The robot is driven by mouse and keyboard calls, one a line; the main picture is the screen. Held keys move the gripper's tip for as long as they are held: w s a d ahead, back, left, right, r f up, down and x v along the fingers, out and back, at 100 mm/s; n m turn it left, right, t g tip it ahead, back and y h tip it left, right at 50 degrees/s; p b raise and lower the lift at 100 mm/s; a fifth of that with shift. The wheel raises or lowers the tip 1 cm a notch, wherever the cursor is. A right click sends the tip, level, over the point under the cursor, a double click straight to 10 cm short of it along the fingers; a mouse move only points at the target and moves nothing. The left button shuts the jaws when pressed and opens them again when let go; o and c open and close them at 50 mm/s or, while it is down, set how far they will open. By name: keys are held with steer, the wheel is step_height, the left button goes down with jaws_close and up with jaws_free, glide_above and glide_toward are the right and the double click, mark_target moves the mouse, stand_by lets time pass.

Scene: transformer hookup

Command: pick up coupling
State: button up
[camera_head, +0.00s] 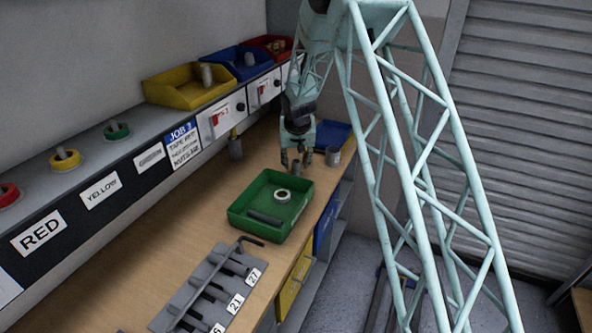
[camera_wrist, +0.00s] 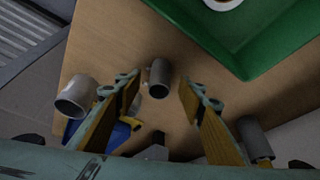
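A small grey hollow cylinder, which looks like the coupling (camera_head: 297,169), stands on the wooden bench just behind the green tray. In the wrist view the coupling (camera_wrist: 159,78) shows between and slightly beyond the two fingertips, with a gap on both sides. My gripper (camera_head: 296,160) points down over it. In the wrist view my gripper (camera_wrist: 160,88) is open, its fingers spread wide and nothing held. I cannot tell the exact height of the fingertips over the bench.
A green tray (camera_head: 238,223) holds a white ring (camera_head: 283,196) and a dark rod. A larger grey cup (camera_head: 333,157) stands right of my gripper, near the bench edge. A blue bin (camera_head: 332,133) lies behind. A grey tool rack (camera_head: 190,291) is in front.

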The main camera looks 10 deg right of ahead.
mark_target(296, 167)
steer(key=shift+x, duration=1.75)
steer(key=c, duration=0.9)
